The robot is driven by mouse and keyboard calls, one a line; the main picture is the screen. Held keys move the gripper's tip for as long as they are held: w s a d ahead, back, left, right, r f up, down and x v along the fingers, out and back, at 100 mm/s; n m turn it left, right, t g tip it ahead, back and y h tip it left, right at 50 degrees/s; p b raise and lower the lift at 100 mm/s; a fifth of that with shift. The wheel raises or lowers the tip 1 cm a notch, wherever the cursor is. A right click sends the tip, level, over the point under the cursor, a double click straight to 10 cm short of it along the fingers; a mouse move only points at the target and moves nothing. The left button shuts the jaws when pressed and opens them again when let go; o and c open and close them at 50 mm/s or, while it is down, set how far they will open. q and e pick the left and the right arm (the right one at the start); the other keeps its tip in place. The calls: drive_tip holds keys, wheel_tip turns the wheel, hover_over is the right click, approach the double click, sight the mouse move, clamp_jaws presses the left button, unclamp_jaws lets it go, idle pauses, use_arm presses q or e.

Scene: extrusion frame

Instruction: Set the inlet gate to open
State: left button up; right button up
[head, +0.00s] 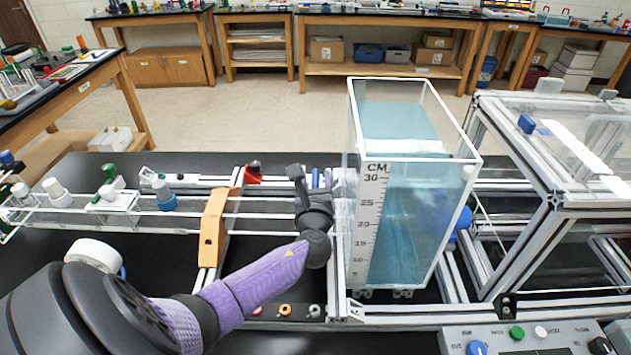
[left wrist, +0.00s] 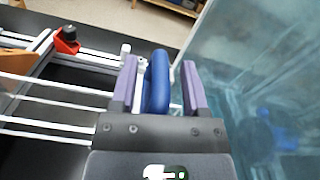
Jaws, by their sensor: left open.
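My left gripper (head: 321,180) is beside the left wall of the clear water tank (head: 425,215). In the left wrist view its two purple fingers (left wrist: 161,85) stand apart, open. A blue upright handle (left wrist: 157,92), which looks like the inlet gate's lever, lies between them, nearer the left finger; a gap shows on its right. Whether the left finger touches it I cannot tell. The handle's base is hidden behind the gripper body. In the head view the gripper mostly hides this spot. My right gripper is not in view.
The tank's wall is close on the gripper's right. An orange bracket (head: 212,228) and a red clamp with a black knob (head: 253,174) stand to the left on the rails. A control panel (head: 525,338) is at the front right, below a metal frame (head: 545,225).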

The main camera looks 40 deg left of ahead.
use_arm(q)
drive_tip(key=shift+w+a, duration=0.1)
drive_tip(key=shift+w, duration=0.05)
clamp_jaws()
idle(0.4)
idle(1.0)
